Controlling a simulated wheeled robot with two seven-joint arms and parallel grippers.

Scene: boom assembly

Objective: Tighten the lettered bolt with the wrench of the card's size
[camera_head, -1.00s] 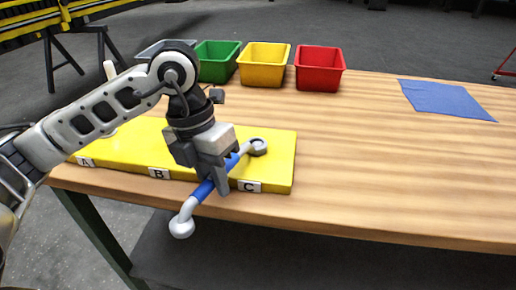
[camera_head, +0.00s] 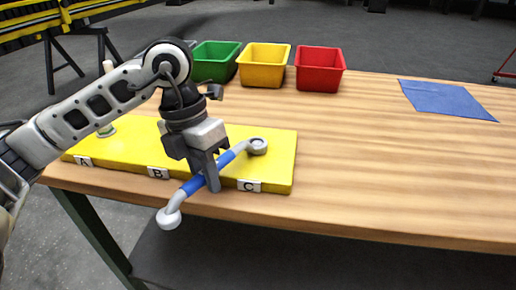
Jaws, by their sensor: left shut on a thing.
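My left gripper (camera_head: 208,180) is shut on the blue handle of a wrench (camera_head: 192,186). The wrench has pale grey ends. Its far ring end (camera_head: 257,146) lies over the yellow board near the label C (camera_head: 249,185), and any bolt under it is hidden. Its near end (camera_head: 168,218) sticks out past the table's front edge. The yellow board (camera_head: 278,160) also carries labels A (camera_head: 84,161) and B (camera_head: 158,172) on its front side. A pale upright piece (camera_head: 107,128) stands near A, partly behind my arm. No card can be made out. My right gripper is not in view.
Green (camera_head: 213,62), yellow (camera_head: 264,66) and red (camera_head: 318,70) bins stand along the back of the wooden table (camera_head: 390,165), with a grey one partly hidden behind my arm. A blue cloth or mat (camera_head: 446,100) lies at the back right. The table's right half is otherwise clear.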

